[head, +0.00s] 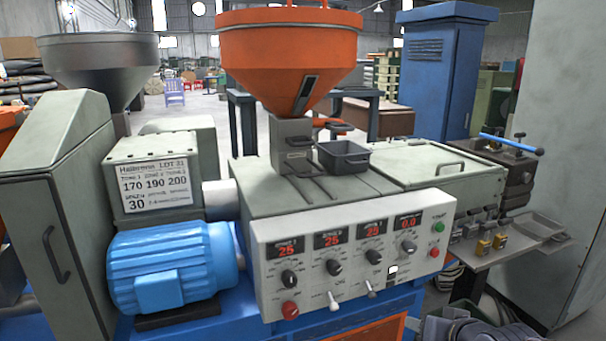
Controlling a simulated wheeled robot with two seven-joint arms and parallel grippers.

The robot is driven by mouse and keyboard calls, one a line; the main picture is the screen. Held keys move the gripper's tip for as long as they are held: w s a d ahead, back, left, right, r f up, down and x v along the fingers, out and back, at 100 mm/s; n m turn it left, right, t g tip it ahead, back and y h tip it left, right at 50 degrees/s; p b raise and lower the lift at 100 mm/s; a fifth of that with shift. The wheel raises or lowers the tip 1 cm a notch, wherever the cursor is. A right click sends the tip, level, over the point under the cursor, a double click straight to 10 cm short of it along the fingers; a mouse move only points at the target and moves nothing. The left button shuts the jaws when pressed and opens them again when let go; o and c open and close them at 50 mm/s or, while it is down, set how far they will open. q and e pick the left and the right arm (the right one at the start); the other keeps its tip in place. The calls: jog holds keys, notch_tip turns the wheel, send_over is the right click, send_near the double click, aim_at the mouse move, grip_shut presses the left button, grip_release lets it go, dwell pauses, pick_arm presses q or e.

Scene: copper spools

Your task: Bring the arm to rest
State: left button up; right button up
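Neither of my grippers can be made out in the head view. Grey rounded parts (470,328) show at the bottom right edge, likely my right arm, cut off by the frame. No fingertips show there. The control panel (350,255) of the machine faces me, with lit red displays, dark knobs, a red button and levers along its lower edge. I cannot make out any copper spool clearly.
An orange hopper (290,55) stands on the machine, with a dark grey bin (343,157) beside its base. A blue motor (172,268) sits front left. A side shelf (510,240) with small brass-coloured padlocks juts out at right. A tall grey cabinet (570,130) bounds the right.

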jog(key=s+a+f+g+y, duration=0.1)
jog(key=s+a+g, duration=0.1)
jog(key=s, duration=1)
jog(key=s+a+f+g+y, duration=0.1)
jog(key=s+a+g+y, duration=0.1)
jog(key=s, duration=0.9)
notch_tip(320, 180, up, 19)
jog(key=p, duration=1.8)
jog(key=shift+a+n+g+h+p, duration=0.2)
jog(key=shift+n+g+h+p, duration=0.1)
jog(key=shift+n, duration=0.1)
jog(key=shift+f, duration=0.15)
